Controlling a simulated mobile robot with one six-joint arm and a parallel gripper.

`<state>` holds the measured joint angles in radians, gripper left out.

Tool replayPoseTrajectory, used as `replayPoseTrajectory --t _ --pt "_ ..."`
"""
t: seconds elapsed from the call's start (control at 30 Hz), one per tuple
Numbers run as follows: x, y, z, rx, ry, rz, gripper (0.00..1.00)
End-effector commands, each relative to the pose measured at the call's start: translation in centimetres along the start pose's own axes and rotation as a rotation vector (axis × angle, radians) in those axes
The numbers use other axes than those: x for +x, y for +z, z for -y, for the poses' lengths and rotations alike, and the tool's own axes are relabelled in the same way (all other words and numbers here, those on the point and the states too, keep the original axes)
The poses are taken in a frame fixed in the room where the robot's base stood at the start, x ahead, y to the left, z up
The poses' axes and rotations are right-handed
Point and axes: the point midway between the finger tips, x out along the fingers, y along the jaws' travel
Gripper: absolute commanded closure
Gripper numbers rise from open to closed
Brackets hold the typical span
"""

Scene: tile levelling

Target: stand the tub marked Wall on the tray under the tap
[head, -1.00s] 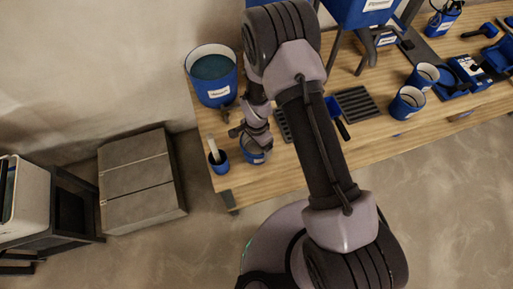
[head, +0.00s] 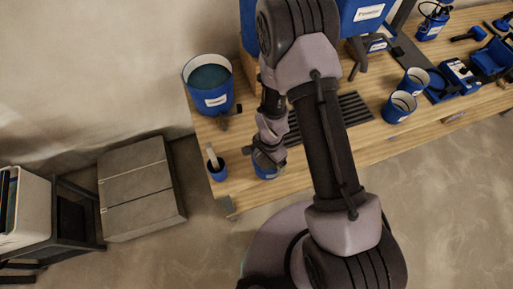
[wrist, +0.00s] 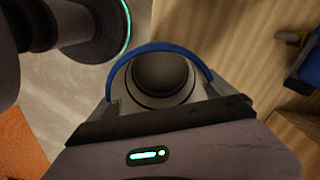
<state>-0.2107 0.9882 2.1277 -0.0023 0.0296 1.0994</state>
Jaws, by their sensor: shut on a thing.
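My gripper (head: 268,150) is shut on a blue tub (head: 264,168) near the table's front left edge. In the wrist view the tub's blue rim (wrist: 163,46) curves between the fingers of my gripper (wrist: 165,95), with a round grey shape inside. Its label is not readable, and I cannot tell whether it clears the tabletop. A dark slatted tray (head: 354,108) lies on the table to the right, partly behind my arm.
A large blue bucket (head: 212,98) of dark liquid stands at the back left. A small blue pot (head: 218,172) with a pale stick stands left of my gripper. Two blue tubs with white insides (head: 399,107) (head: 413,80) stand right of the tray. Tools lie farther right.

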Motion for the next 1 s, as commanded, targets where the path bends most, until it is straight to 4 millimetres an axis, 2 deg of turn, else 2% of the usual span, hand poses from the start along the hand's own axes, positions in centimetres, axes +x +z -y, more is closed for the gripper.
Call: replayPoseTrajectory --t 0.1,0.2,0.3,0.47,0.57,0.63,0.77,0.9,1.0 --pt "-0.6 -0.2 -3.8 0.004 0.003 0.002 0.49" --pt "-0.8 -0.3 -6.3 0.003 0.003 0.002 0.49" --pt "-0.8 -0.5 -7.8 0.002 0.002 0.001 0.49" --pt "-0.8 -0.5 -8.7 -0.001 0.001 0.0 0.49" --pt "-1.3 -1.1 -8.1 -0.036 -0.003 -0.002 0.49" --pt "-2.4 -2.1 -6.9 -0.107 -0.006 -0.005 0.49" --pt "-6.6 -4.8 -3.9 -0.326 -0.01 -0.01 0.49" --pt "-13.1 -7.4 -1.5 -0.602 -0.008 -0.013 0.49" --pt "-17.5 -8.4 -0.8 -0.767 -0.006 -0.012 0.49"
